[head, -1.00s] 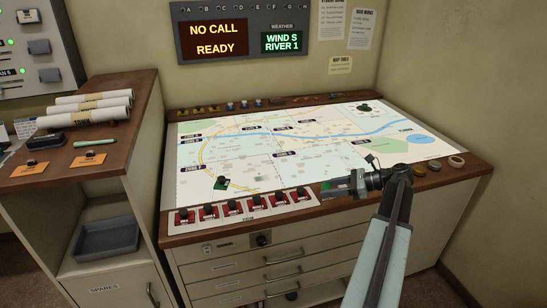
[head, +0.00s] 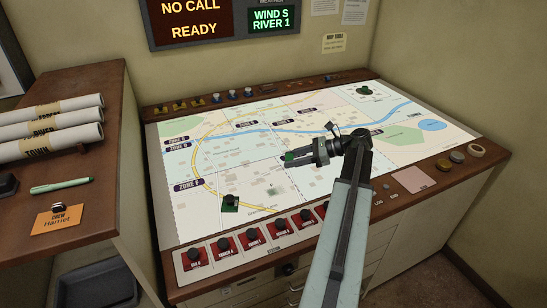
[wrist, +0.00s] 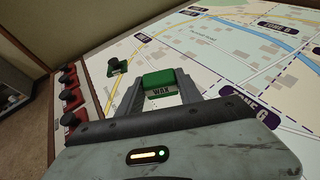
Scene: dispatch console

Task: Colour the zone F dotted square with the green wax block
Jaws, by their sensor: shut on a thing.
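My gripper (head: 294,158) is shut on the green wax block (wrist: 160,84), whose label shows in the wrist view. In the head view only a bit of green shows at the jaw tips. The gripper is over the middle of the map board (head: 330,190); I cannot tell how far above it the block is. The zone F label (head: 188,185) is at the map's left side, left of the gripper. A dotted square in zone F cannot be made out clearly.
A dark green piece with a black knob (head: 230,203) stands on the map near the zone F label; it also shows in the wrist view (wrist: 117,66). Another dark piece (head: 364,90) stands at the back.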

